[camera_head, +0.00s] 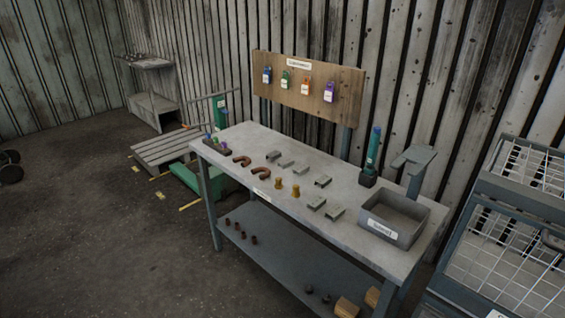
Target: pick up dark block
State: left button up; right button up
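Two dark block-like things are on the grey workbench (240,140). One is a low dark block (223,151) at the bench's left end, with small coloured items on it. The other is a small dark block (368,181) near the back right, under a green and blue upright cylinder (373,147). I cannot tell which one is the task's dark block. Neither of my grippers shows in the head view.
Brown curved pieces (267,172), metal brackets (323,181) and brass cylinders (295,190) lie across the bench. A grey labelled bin (377,230) stands at its right end. A wire rack (500,255) stands right. Floor at front left is clear.

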aim_at(274, 154)
jog(key=i+j, duration=0.3)
jog(key=i, duration=0.15)
jog(key=i+j, duration=0.3)
jog(key=i, duration=0.15)
jog(key=i+j+u, duration=0.1)
jog(key=i+j, duration=0.25)
jog(key=i, duration=0.1)
